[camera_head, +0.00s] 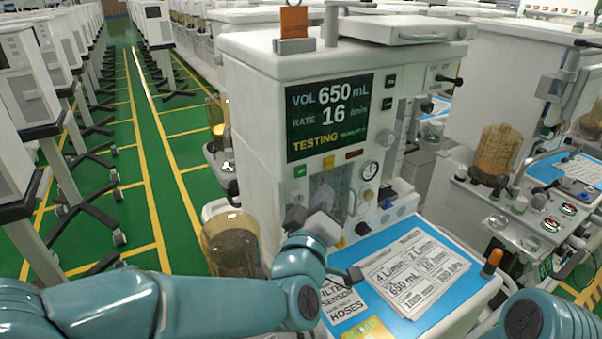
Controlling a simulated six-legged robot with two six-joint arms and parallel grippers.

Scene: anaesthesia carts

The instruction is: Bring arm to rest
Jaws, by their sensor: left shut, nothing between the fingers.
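My left arm comes in from the lower left, teal, and bends up at its wrist in front of the anaesthesia cart (255,130). My left gripper (320,222), grey, is shut and empty in front of the cart's lower front panel, below the screen. Its fingertips are hard to make out against the grey panel, and I cannot tell whether they touch it. Part of my right arm shows at the lower right corner. My right gripper is out of view.
The cart's screen (329,116) reads 650 mL, rate 16, TESTING. A blue work surface (373,256) with printed sheets (412,272) lies close to my left wrist. An amber canister (233,246) stands left of it. Another cart (494,85) is at right. A green aisle (147,150) is free at left.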

